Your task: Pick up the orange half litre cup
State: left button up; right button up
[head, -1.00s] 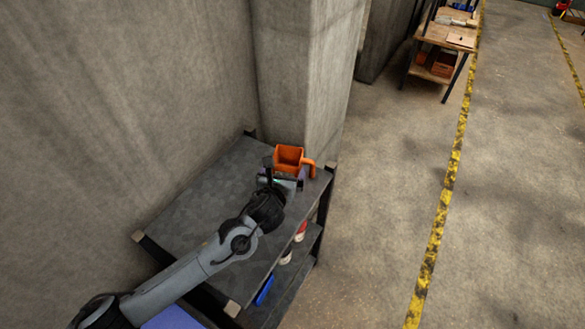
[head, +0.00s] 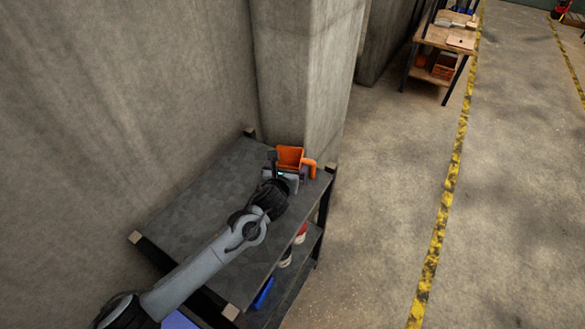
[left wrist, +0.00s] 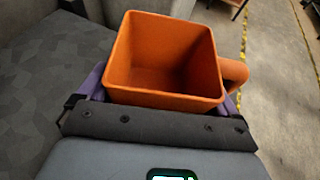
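The orange cup (head: 290,156) is square with a side handle and stands upright on the grey top shelf (head: 200,190), near its far right corner. It is open at the top and looks empty. In the left wrist view the cup (left wrist: 165,55) fills the middle, with its handle at the right. My left gripper (head: 287,172) is at the cup, with its purple fingers spread on either side of it. The fingers look open around the cup; their tips are partly hidden by it, and I cannot tell if they touch it. My right gripper is not in view.
A concrete pillar (head: 305,70) stands right behind the cup, and a wall runs along the shelf's left side. Red-and-white containers (head: 300,234) and a blue item (head: 263,293) are on the lower shelf. The rest of the top shelf is clear.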

pick_arm(q)
jog(key=shift+c, duration=0.6)
jog(key=shift+r, duration=0.1)
